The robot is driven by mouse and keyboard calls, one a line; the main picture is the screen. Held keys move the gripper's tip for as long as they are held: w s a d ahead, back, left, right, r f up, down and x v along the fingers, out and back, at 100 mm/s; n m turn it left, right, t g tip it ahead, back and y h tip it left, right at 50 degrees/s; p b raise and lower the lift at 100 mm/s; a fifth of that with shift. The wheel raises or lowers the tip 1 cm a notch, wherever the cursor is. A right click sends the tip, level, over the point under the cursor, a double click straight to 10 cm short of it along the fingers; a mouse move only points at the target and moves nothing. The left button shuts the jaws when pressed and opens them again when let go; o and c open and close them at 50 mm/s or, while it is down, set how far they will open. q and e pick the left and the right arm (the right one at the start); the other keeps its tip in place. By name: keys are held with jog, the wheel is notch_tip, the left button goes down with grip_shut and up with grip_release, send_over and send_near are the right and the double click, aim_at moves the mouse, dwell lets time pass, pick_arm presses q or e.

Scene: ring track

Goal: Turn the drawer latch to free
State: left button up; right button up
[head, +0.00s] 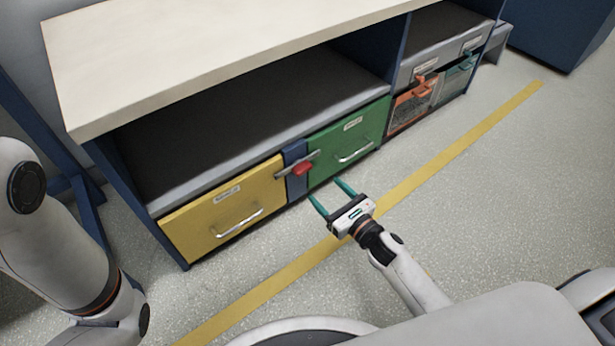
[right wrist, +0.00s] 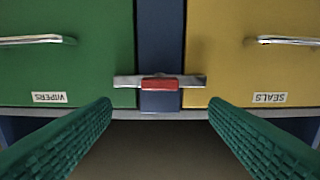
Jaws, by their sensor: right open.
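The drawer latch (head: 303,168) is a grey bar with a red grip, mounted on the blue post between the yellow drawer (head: 225,212) and the green drawer (head: 349,143). In the right wrist view the latch (right wrist: 160,83) lies level, its bar ends reaching over the edges of both drawers. Both drawers look shut. My right gripper (head: 328,190) is open and empty, in front of the green drawer and apart from the latch. In the right wrist view its teal fingers (right wrist: 160,104) stand either side of the latch's red grip. My left gripper is out of view.
The bench's pale top (head: 220,50) overhangs an open dark shelf above the drawers. Orange (head: 413,103) and teal (head: 458,78) bins stand further right. A yellow floor line (head: 460,150) runs along the bench front, with clear floor around it.

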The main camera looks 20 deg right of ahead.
aim_at(306, 171)
jog(key=b+x, duration=0.2)
jog(key=x, duration=0.4)
jog(key=shift+w+f, duration=0.15)
jog(key=shift+w, duration=0.1)
jog(key=shift+b+x, duration=0.3)
jog(key=shift+x, duration=0.45)
jog(key=shift+c, duration=0.3)
jog(key=c, duration=1.3)
